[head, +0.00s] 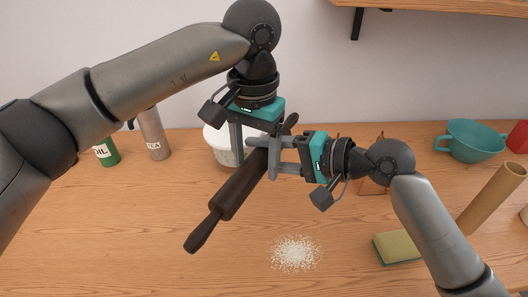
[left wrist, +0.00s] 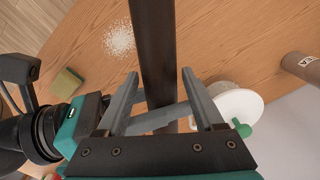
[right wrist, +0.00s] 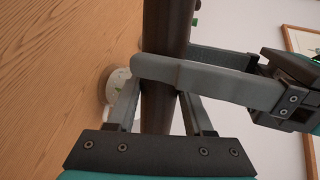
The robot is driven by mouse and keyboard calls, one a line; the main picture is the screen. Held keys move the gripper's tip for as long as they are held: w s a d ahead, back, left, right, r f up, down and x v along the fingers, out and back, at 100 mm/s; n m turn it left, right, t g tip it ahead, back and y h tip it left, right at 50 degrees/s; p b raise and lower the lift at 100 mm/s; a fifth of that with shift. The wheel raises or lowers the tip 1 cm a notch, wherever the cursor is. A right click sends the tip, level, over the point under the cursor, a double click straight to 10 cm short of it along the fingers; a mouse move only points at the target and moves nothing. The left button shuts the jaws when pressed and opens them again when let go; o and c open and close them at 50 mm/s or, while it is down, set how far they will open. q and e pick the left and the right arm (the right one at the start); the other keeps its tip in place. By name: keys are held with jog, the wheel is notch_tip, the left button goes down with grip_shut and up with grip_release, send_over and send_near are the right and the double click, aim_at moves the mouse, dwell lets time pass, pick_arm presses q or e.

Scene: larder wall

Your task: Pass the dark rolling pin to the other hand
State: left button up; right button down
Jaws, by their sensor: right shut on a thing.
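The dark rolling pin (head: 236,190) is held in the air above the counter, tilted, its lower handle toward the front left. My right gripper (head: 262,158) comes in from the right and is shut on the pin's body near its upper end. My left gripper (head: 254,161) comes down from above, with its fingers on either side of the pin. In the left wrist view the pin (left wrist: 155,55) passes between the left fingers (left wrist: 163,97) with gaps at both sides, so they are open. A right finger crosses there. In the right wrist view the pin (right wrist: 165,30) is partly hidden by a left finger.
A white tub (head: 217,143) stands behind the grippers. A green oil bottle (head: 108,152) and a grey tea canister (head: 153,135) stand at the back left. The front left counter is clear.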

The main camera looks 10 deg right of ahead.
pick_arm(q)
jog(key=shift+o, duration=1.1)
